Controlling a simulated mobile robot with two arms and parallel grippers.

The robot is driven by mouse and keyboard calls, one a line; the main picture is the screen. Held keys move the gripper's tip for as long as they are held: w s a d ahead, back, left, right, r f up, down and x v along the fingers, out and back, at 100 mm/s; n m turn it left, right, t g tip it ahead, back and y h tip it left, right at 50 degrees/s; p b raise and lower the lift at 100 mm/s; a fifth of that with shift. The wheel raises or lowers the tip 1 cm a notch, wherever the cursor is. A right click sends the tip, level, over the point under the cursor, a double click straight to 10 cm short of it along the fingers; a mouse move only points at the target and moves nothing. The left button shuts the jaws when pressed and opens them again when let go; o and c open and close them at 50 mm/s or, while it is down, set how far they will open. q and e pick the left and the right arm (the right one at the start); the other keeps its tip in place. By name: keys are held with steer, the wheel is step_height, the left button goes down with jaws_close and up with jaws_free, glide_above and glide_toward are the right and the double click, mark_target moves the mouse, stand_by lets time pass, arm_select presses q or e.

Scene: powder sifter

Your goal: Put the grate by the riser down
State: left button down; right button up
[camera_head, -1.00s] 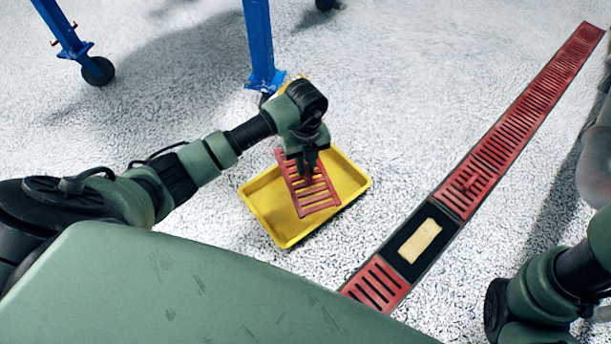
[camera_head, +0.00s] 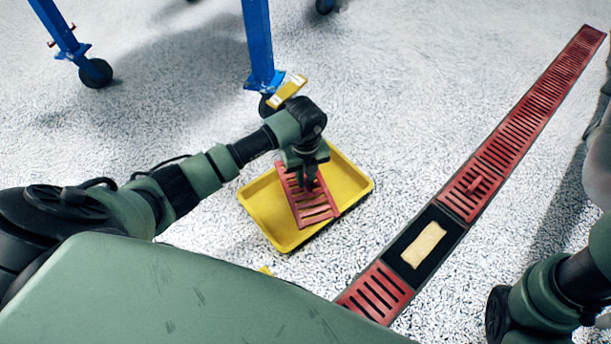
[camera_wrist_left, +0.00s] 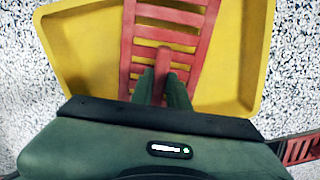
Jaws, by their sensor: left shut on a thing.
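My left gripper (camera_head: 309,184) is shut on a red slotted grate (camera_head: 311,208), holding it by a raised handle. The grate is over the yellow tray (camera_head: 268,232), tilted in the head view; I cannot tell if it touches the tray floor. In the left wrist view the fingers (camera_wrist_left: 166,88) close on the handle of the grate (camera_wrist_left: 178,17), with the yellow tray (camera_wrist_left: 82,60) around and below it. The riser (camera_head: 422,246), as far as I can tell a tan block, sits in the dark open section of the floor channel. My right gripper is not visible.
A long channel with red grates (camera_head: 510,130) runs diagonally on the right; one grate (camera_head: 376,294) lies at its near end. Blue legs (camera_head: 259,45) on casters stand behind, with a yellow piece (camera_head: 287,91) by one. Speckled floor between tray and channel is clear.

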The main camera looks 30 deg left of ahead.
arm_select(q)
steer(key=c, duration=1.4)
jaws_free()
steer(key=shift+o, duration=0.2)
